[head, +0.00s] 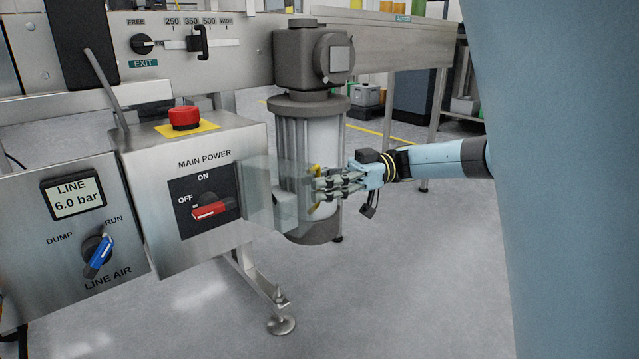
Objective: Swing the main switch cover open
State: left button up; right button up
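The main switch cover (268,190) is a clear, see-through flap at the right side of the MAIN POWER box. It stands swung out to the right, off the switch plate. The red switch handle (211,211) is uncovered and points toward OFF. A yellow edge piece (313,211) shows at the cover's outer end. My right gripper (319,187) reaches in from the right, its fingertips at this yellow piece. The fingers overlap it, so I cannot tell whether they grip it, touch it or stand apart. My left gripper is out of view.
A red emergency button (185,117) on a yellow plate tops the switch box (150,165). A grey motor-like cylinder (316,130) stands just behind the cover. The LINE AIR panel (60,260) with a blue knob is at left. Floor below the gripper is clear.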

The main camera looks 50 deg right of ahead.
jog(key=v, duration=0.7)
jog(key=shift+d, duration=0.2)
jog(key=shift+s, duration=0.1)
dwell(0.3)
